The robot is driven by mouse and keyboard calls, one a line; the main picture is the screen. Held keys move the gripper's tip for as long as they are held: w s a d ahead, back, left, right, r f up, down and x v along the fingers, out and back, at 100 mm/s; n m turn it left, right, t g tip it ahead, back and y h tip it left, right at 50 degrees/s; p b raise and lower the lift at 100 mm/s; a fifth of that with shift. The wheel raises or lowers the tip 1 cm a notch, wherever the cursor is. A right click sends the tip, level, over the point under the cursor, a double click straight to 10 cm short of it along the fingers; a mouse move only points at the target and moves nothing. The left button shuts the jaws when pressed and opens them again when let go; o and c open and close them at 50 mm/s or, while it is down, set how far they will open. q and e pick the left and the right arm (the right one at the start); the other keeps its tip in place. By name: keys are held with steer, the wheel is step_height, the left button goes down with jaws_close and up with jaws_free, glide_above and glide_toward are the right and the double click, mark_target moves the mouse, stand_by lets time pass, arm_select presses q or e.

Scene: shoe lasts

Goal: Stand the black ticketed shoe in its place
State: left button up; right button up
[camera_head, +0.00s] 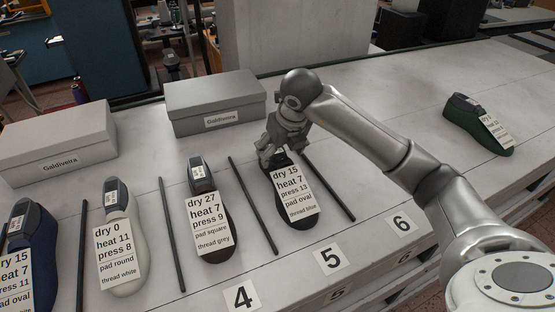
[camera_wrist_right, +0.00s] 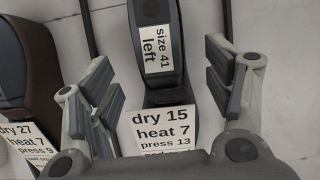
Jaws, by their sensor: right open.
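The black shoe (camera_head: 297,218) with a ticket reading dry 15, heat 7, press 13 (camera_head: 292,192) stands upright on the table between two dark rods, behind the number 5 card (camera_head: 331,258). My right gripper (camera_head: 275,158) is at its heel end, at the grey last. In the right wrist view the gripper (camera_wrist_right: 160,88) is open, with one finger on each side of the last (camera_wrist_right: 157,45), which carries a "size 41 left" label. Gaps show between fingers and last. The head view hides most of the last behind the gripper. My left gripper is not in view.
A dark brown shoe (camera_head: 215,238) stands left of it, beyond a rod (camera_head: 253,205). White (camera_head: 120,270) and blue (camera_head: 25,235) shoes stand further left. A green shoe (camera_head: 470,130) is at the far right. Grey boxes (camera_head: 215,88) stand behind. The space behind card 6 (camera_head: 402,223) is clear of shoes.

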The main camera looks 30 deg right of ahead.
mark_target(284, 164)
steer(key=v, duration=0.5)
steer(key=shift+r, duration=0.25)
step_height(284, 164, up, 5)
steer(key=p, duration=0.2)
steer(key=shift+f+p, duration=0.2)
steer(key=shift+p, duration=0.15)
steer(key=s+a+b, duration=0.1)
steer(key=s+b, duration=0.9)
steer(key=s, duration=1.2)
steer(key=shift+a, duration=0.15)
